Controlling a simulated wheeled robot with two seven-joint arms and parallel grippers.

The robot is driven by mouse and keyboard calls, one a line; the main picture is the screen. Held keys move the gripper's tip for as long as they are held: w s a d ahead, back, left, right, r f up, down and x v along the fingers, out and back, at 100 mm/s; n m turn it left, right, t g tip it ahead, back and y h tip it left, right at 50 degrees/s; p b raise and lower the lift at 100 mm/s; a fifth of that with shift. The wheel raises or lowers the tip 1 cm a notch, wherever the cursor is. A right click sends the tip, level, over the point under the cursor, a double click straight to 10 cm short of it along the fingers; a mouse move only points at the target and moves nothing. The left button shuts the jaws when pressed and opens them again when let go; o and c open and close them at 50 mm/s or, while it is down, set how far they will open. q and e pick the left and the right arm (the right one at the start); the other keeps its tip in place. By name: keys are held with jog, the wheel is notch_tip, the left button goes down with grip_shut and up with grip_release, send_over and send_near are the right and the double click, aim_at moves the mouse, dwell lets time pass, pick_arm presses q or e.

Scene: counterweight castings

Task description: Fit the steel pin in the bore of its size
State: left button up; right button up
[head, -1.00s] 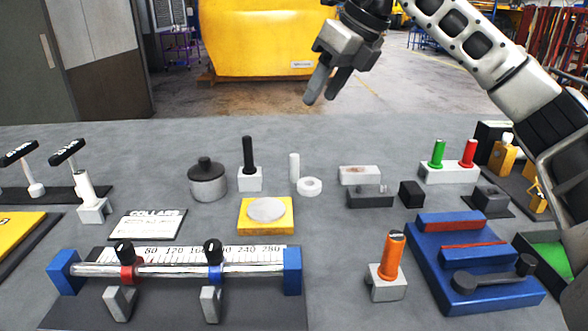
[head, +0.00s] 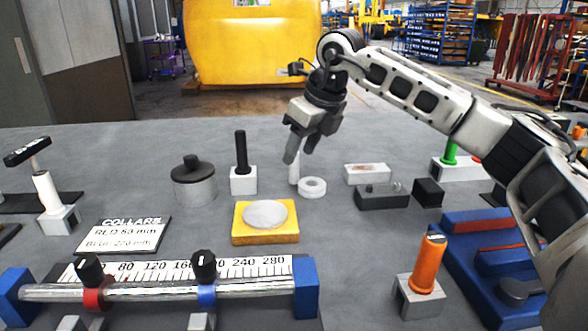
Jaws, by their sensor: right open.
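A pale upright pin (head: 294,174), which looks like the steel pin, stands on the grey table just left of a white ring (head: 313,193). My right gripper (head: 300,155) is open, pointing down, with its fingertips at the pin's upper end. Its fingers partly hide the pin's top, and I cannot tell whether they touch it. A dark grey block (head: 383,202) with small features on top lies to the right. I cannot tell whether these are bores. My left gripper is out of view.
Left of the pin are a black pin in a white block (head: 242,185) and a knobbed grey cylinder (head: 194,191). In front are a yellow plate (head: 262,236) and a scaled rail (head: 150,294). An orange pin (head: 428,266) stands front right.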

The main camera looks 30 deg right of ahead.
aim_at(294, 182)
jog(key=x, duration=0.5)
jog(key=shift+f, duration=0.1)
grip_shut()
